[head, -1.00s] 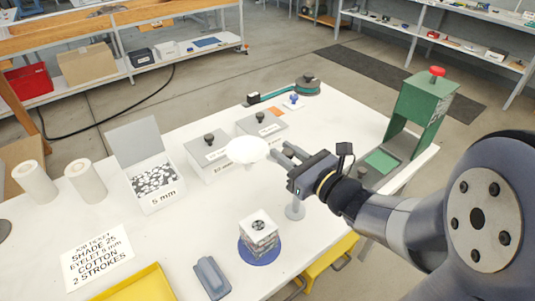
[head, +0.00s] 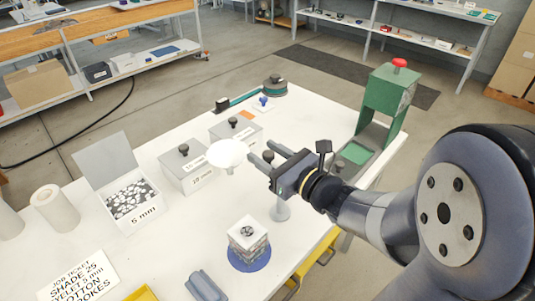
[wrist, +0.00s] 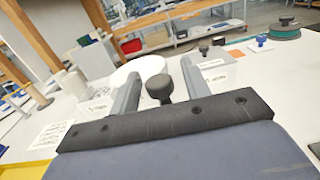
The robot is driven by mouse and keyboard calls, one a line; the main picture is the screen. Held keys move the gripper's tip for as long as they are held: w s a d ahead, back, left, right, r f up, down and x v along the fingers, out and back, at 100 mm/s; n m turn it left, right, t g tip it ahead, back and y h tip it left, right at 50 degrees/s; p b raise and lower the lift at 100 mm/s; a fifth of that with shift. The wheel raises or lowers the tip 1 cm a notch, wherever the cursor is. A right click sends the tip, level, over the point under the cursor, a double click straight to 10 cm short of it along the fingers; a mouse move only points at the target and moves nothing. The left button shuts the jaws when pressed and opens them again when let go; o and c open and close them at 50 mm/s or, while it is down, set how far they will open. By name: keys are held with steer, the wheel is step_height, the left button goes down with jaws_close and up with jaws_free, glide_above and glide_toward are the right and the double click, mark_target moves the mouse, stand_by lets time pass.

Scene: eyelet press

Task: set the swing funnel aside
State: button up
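The swing funnel (head: 227,152) is a white, round, shallow piece held above the table. It also shows in the wrist view as a white disc (wrist: 138,70) beyond my fingers. A grey post (head: 280,209) stands on the table below my gripper, apparently its support. My gripper (head: 268,157) is just right of the funnel, its fingers apart. In the wrist view, a black knob (wrist: 160,87) shows between the open fingers (wrist: 158,84), with a gap on each side. The link between knob, post and funnel is hidden.
A block stack (head: 248,236) stands on a blue disc in front of the funnel. Grey lidded boxes (head: 187,170) and an open 5 mm eyelet box (head: 133,200) are behind and left. A green press (head: 388,95) stands at the right.

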steer(key=v, duration=1)
steer(key=shift+s+d, duration=0.25)
steer(key=shift+s, duration=0.1)
steer(key=shift+a, duration=0.1)
stand_by(0.5)
steer(key=shift+x, duration=5.4)
